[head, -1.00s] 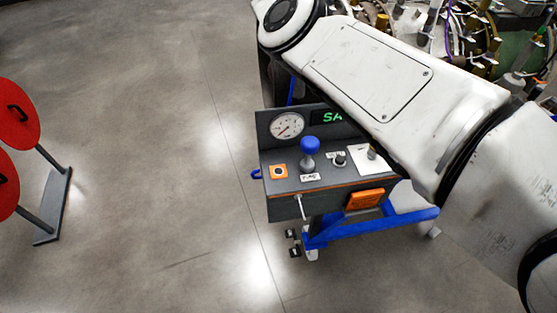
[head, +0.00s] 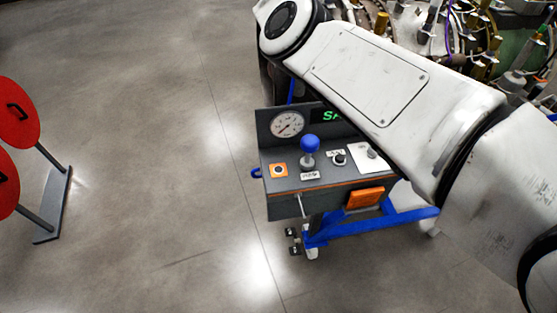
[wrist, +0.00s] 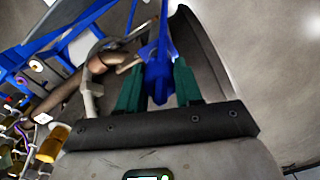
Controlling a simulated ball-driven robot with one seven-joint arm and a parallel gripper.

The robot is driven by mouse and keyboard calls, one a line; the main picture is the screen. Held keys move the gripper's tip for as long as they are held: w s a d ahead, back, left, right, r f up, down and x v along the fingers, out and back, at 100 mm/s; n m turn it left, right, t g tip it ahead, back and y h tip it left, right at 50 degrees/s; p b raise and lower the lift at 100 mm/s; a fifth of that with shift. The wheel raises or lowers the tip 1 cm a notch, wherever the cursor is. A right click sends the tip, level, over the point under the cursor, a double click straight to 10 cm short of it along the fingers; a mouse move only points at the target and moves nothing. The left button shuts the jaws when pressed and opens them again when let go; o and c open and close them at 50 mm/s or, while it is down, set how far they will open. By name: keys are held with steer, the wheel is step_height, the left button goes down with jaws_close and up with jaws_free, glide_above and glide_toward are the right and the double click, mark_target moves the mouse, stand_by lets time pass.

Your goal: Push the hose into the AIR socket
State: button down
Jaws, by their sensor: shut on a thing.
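My gripper is hidden in the head view, where only my white arm shows. No socket marked AIR can be read in either view. A small white fitting with a round orange-ringed centre (wrist: 37,66) is at the left of the wrist view, well apart from the fingers; I cannot tell what it is.
A dark console (head: 283,206) with a gauge (head: 287,124), a blue knob (head: 309,145) and an orange block (head: 364,198) stands on a blue frame (head: 385,225) below my arm. Turbine pipework (head: 480,30) fills the top right. Red discs (head: 17,112) stand left; the floor between is clear.

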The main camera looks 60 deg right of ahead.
stand_by(0.3)
steer(key=c, duration=0.5)
jaws_free()
steer(key=shift+r, duration=3.45)
